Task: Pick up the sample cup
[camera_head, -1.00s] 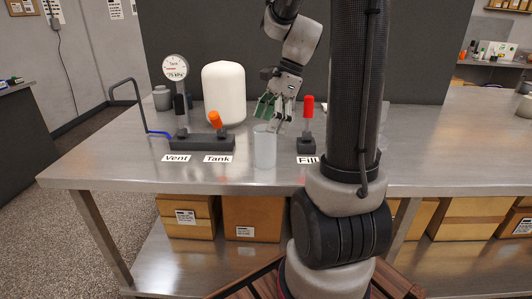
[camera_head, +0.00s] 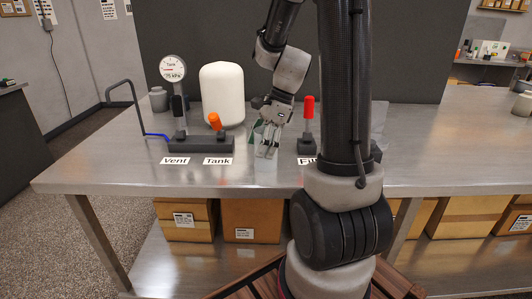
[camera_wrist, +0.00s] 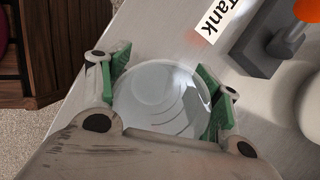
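The sample cup is a pale, translucent round cup. In the wrist view the cup (camera_wrist: 160,95) fills the space between my two green finger pads, and I look down into it. My gripper (camera_head: 267,152) is at the cup's place on the bench, pointing down, and it hides most of the cup in the head view. In the wrist view my gripper (camera_wrist: 168,88) has its fingers spread wide, one on each side of the cup, close to its rim. Whether the pads touch the wall is unclear.
The orange-handled valve block (camera_head: 200,145) stands just left of my gripper, with the white tank (camera_head: 222,95) behind it. The red-handled Fill valve (camera_head: 308,125) is close on the right. The gauge (camera_head: 172,69) is farther left. The bench front (camera_head: 130,175) is clear.

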